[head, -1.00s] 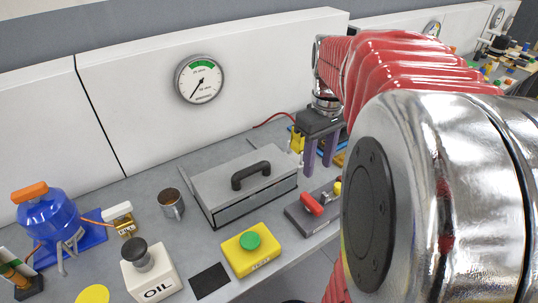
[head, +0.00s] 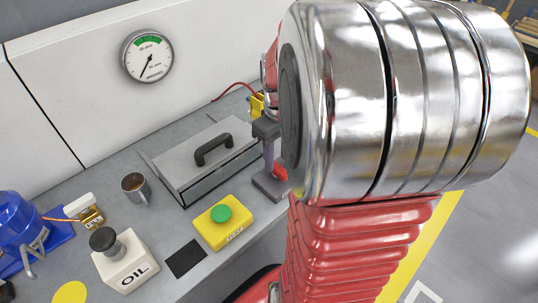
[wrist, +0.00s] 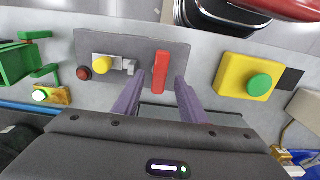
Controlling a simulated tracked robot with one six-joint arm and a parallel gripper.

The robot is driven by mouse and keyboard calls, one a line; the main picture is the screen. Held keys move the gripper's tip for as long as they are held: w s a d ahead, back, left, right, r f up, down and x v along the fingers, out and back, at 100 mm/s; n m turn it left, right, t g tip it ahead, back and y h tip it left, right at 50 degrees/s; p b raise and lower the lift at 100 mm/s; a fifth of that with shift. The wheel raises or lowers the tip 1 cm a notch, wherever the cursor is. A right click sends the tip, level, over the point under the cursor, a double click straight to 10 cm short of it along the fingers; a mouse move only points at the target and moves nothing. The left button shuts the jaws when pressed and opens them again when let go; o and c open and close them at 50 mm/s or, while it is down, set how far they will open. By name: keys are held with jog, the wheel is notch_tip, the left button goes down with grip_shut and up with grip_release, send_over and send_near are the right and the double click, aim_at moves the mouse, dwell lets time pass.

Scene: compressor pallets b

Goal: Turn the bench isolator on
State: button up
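The bench isolator appears to be the grey plate (wrist: 87,43) in the wrist view. It carries a red lever (wrist: 162,66), a yellow knob (wrist: 102,64) and a dark red button (wrist: 84,73). My gripper (wrist: 154,84) is open, its two purple fingers on either side of the red lever with gaps showing. I cannot tell how deep the fingers reach. In the head view, my gripper (head: 268,155) is in front of the plate (head: 269,186), and only a bit of the red lever (head: 280,171) shows; my arm hides the rest.
A yellow box with a green button (head: 221,214) stands near the bench edge. A grey lidded case (head: 190,168), a mug (head: 135,186) and an OIL can (head: 124,262) stand nearby. A gauge (head: 147,55) hangs on the wall. A green object (wrist: 16,64) sits beside the plate.

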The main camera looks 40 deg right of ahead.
aim_at(277, 166)
jog(key=shift+f, duration=1.65)
jog(key=shift+c, duration=0.5)
jog(key=shift+d, duration=0.1)
grip_shut()
